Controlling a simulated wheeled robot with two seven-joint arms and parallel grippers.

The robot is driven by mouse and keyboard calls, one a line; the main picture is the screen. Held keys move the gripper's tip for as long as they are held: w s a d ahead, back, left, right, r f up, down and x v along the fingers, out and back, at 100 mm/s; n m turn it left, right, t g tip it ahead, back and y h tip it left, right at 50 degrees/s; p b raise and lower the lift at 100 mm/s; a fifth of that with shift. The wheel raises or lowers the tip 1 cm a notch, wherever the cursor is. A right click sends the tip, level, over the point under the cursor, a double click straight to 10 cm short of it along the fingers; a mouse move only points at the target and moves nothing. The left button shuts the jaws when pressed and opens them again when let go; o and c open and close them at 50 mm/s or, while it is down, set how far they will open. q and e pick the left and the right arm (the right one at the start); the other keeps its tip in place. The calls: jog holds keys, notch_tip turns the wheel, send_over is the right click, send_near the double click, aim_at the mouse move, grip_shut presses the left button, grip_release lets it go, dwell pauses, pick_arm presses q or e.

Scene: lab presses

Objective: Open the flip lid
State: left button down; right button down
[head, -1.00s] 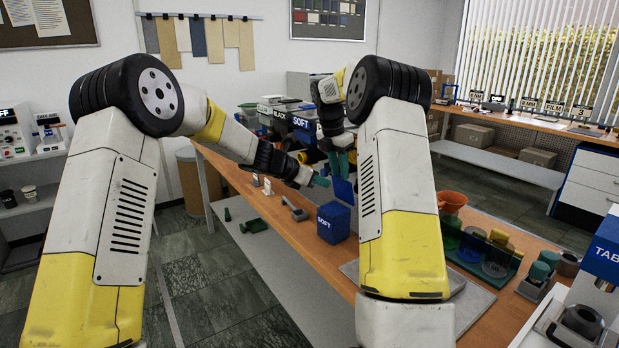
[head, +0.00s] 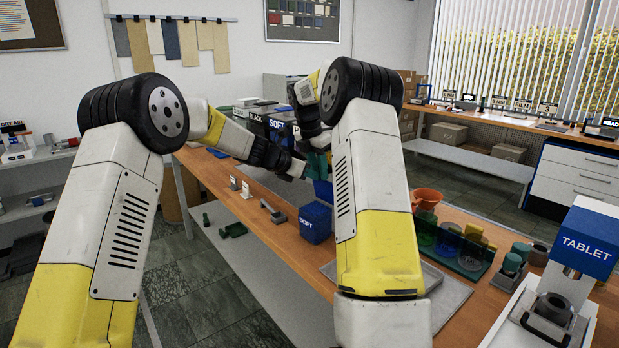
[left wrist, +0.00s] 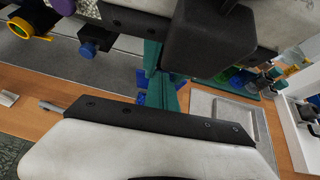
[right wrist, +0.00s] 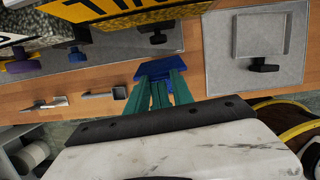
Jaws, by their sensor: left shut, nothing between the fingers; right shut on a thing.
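A blue box (head: 315,223) marked SOFT stands on the wooden bench in the head view. A blue flip lid (head: 323,191) stands raised above its back edge; my right arm partly covers it. In the right wrist view the lid (right wrist: 156,71) shows as a blue slab at the tips of the teal fingers. My right gripper (head: 320,160) is shut on the lid from above. My left gripper (head: 308,173) is shut and empty, close beside the right one above the box. In the left wrist view, teal fingers (left wrist: 160,88) show with blue patches behind them, partly hidden.
A grey tray (head: 450,292) lies right of the box, partly behind my right arm. Small grey fixtures (head: 272,212) lie left of the box.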

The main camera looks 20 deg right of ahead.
jog(key=shift+s+a, duration=0.1)
jog(key=shift+a, duration=0.55)
jog(key=c, duration=1.1)
grip_release()
jog(key=shift+f, duration=0.1)
jog(key=shift+d, duration=0.1)
